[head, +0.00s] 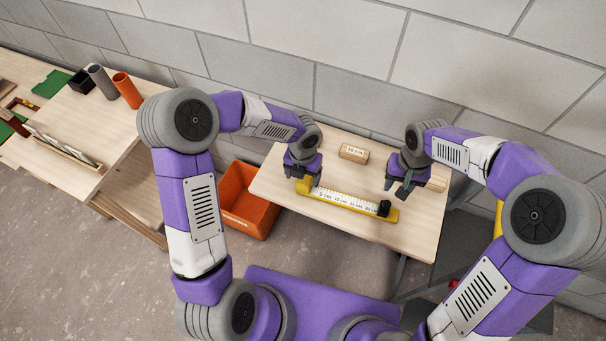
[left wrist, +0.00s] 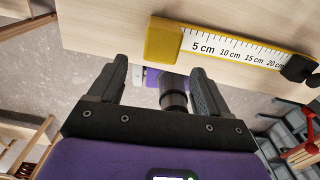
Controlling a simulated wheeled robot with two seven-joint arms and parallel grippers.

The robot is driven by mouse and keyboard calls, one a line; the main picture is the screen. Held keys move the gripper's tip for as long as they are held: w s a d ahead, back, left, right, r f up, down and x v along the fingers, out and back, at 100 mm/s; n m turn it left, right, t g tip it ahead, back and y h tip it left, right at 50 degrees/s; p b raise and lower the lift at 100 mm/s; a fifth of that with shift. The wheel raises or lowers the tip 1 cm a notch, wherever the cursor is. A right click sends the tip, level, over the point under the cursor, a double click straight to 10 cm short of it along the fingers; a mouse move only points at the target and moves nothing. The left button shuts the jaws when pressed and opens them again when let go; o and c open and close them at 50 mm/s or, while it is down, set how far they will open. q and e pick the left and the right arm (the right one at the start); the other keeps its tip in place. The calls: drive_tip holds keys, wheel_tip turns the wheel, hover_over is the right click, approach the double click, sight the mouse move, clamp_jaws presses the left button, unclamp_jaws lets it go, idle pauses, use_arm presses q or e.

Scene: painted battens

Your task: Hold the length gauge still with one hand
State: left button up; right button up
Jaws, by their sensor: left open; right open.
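The length gauge (head: 345,203) is a yellow bar with a white centimetre scale, a raised yellow block at its left end and a black piece at its right end. It lies on the small wooden table. In the left wrist view, the gauge (left wrist: 240,50) runs across the upper right. My left gripper (head: 308,184) is open at the gauge's left end. My right gripper (head: 402,191) is open above the table, behind the black end piece.
A wooden block marked 10 cm (head: 354,153) lies at the table's back. Another wooden piece (head: 437,184) is partly hidden by my right gripper. An orange crate (head: 238,222) stands left of the table (head: 405,236). A bench with grey and orange tubes (head: 127,90) is farther left.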

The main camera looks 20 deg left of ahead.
sight(303, 183)
use_arm(q)
wheel_tip(303, 183, down, 7)
drive_tip(key=shift+f, duration=0.15)
idle(0.4)
drive_tip(key=c, duration=1.3)
drive_tip(key=shift+o, duration=0.2)
use_arm(e)
drive_tip(key=shift+o, duration=0.9)
